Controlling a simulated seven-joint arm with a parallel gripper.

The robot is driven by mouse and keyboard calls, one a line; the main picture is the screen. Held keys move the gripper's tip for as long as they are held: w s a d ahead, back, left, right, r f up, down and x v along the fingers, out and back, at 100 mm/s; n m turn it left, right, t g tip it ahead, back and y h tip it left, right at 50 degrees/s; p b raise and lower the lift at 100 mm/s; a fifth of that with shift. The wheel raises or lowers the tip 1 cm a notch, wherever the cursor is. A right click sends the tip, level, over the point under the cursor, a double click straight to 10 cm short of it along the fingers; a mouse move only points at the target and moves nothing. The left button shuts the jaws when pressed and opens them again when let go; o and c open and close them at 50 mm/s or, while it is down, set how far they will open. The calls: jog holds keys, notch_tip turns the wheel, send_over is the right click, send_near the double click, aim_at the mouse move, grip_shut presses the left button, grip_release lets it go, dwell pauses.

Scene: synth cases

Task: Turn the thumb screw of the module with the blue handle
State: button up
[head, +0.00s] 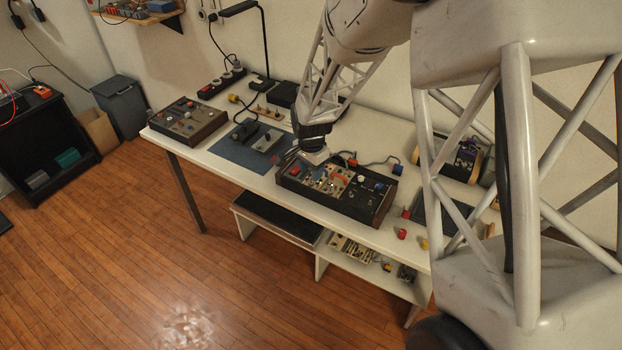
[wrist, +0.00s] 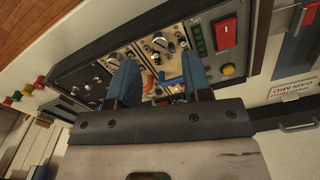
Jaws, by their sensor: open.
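In the head view a dark case (head: 348,207) of front-panel modules lies on the white bench, and my gripper (head: 314,156) hangs over its left part. In the wrist view the case (wrist: 88,52) runs diagonally across the top. The open blue fingers of my gripper (wrist: 160,63) reach over the beige modules (wrist: 151,49), with nothing seen between them but the panel.
In the head view another case (head: 187,124) and a blue mat (head: 236,153) lie to the left. Small red and yellow pieces stand at the bench's right.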

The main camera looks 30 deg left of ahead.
aim_at(311, 183)
jog(key=shift+f, duration=2.05)
jog(key=shift+c, duration=0.3)
grip_shut()
